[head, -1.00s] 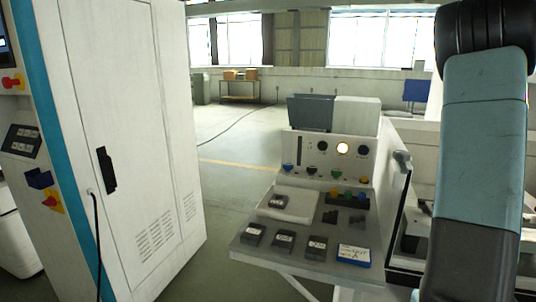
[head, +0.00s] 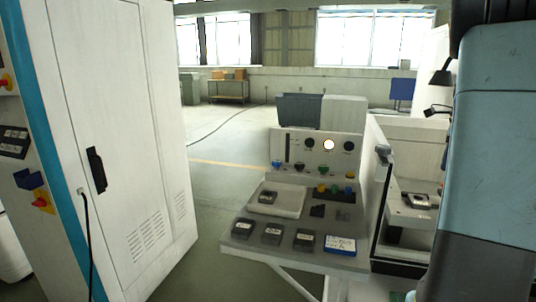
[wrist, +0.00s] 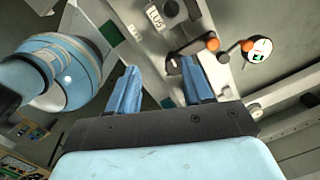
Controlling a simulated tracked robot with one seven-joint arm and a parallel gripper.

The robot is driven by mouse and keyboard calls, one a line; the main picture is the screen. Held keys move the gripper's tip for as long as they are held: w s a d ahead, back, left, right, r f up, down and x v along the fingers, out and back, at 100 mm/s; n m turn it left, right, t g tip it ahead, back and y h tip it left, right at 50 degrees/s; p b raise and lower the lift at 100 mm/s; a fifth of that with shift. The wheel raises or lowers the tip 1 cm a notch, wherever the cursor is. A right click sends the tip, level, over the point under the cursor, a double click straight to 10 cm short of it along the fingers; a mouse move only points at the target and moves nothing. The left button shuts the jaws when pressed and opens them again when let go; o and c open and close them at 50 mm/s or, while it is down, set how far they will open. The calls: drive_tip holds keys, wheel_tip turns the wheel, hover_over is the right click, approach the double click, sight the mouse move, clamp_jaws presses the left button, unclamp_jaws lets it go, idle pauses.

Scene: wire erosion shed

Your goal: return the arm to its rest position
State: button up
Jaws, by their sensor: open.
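My gripper (wrist: 160,90) shows in the wrist view with its two blue fingers spread apart. It is open, and nothing is between the fingers. My gripper is not in the head view. There, only a blue and dark grey part of my arm stands at the right edge.
A grey bench (head: 290,252) with several dark boxes, a white tray (head: 277,210) and a blue-white box (head: 340,245) stands at centre right. A control panel (head: 318,153) rises behind it. A tall white cabinet (head: 120,130) fills the left. Open floor (head: 210,180) lies between them.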

drive_tip(key=s+a+r+n+t, duration=0.1)
drive_tip(key=s+a+n, duration=0.25)
drive_tip(key=a, duration=0.35)
drive_tip(key=s+a+r+n+t, duration=0.1)
drive_tip(key=s+a+r+n, duration=0.15)
drive_tip(key=a+n, duration=0.3)
drive_tip(key=s+a+r+n, duration=0.1)
drive_tip(key=s+a+n, duration=0.25)
drive_tip(key=a, duration=0.45)
drive_tip(key=s+a+f+n+t, duration=0.2)
drive_tip(key=s+a+f+n, duration=0.1)
drive_tip(key=s+a+n, duration=0.9)
drive_tip(key=shift+s+a+f+n+t, duration=0.2)
drive_tip(key=shift+s+a+n+t, duration=0.15)
drive_tip(key=shift+n, duration=0.6)
